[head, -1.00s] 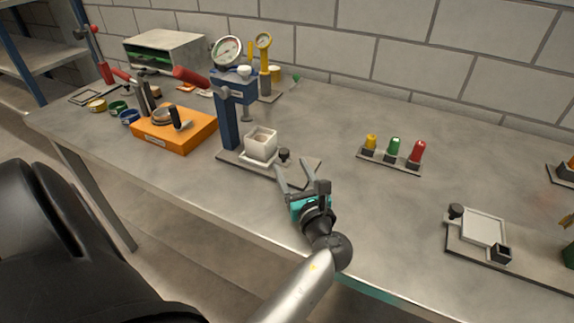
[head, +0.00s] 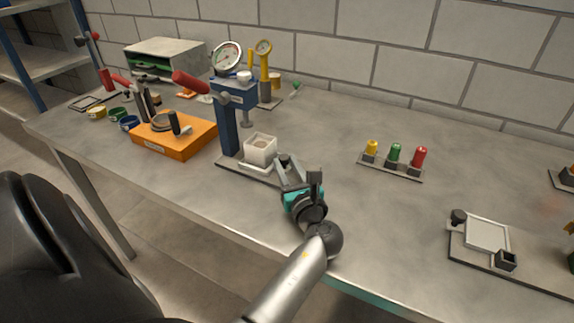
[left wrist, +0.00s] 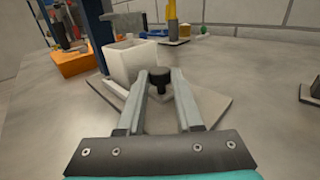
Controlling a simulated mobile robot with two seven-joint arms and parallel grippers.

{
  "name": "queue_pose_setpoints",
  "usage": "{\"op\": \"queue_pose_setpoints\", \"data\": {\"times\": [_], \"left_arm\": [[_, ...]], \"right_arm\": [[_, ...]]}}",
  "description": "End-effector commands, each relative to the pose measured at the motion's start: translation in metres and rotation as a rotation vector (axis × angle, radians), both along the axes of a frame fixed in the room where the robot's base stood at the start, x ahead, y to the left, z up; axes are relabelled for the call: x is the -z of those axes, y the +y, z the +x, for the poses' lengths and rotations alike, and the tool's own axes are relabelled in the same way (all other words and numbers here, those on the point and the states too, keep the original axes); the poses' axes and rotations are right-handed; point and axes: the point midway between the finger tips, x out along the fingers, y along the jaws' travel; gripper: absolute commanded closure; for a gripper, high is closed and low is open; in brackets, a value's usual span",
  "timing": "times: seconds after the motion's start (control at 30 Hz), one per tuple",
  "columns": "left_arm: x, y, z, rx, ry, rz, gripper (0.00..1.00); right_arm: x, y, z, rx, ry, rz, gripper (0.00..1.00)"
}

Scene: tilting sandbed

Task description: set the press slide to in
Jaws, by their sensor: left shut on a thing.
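The blue press (head: 228,125) with a red-handled lever stands on a grey base plate (head: 235,170) in the head view. Its slide carries a white square cup (head: 260,150), which sits in front and to the right of the press column. In the left wrist view the white cup (left wrist: 133,62) is just beyond the fingers, beside a short black knob (left wrist: 159,78). My left gripper (head: 285,162) is at the right end of the slide, its fingers shut on the black knob, which my gripper hides in the head view. My right gripper is in neither view.
An orange block (head: 178,138) stands left of the press. A strip with yellow, green and red buttons (head: 395,155) lies to the right. A plate with a white tray (head: 486,233) is at the right front. The table between is clear.

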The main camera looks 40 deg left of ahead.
Motion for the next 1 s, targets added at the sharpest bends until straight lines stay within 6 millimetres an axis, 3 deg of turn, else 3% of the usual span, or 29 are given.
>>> {"op": "queue_pose_setpoints", "data": {"times": [0.03,0.2,1.0], "left_arm": [[0.0002,-0.0001,-0.0002,0.000,0.000,0.000,0.82],[0.0003,-0.0001,-0.0002,0.000,0.001,-0.001,1.00],[0.0007,-0.0003,-0.0003,0.000,0.001,-0.001,1.00]], "right_arm": [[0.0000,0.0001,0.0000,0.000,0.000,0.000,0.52],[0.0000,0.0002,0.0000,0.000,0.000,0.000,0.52],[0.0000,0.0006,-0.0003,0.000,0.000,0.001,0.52]]}}
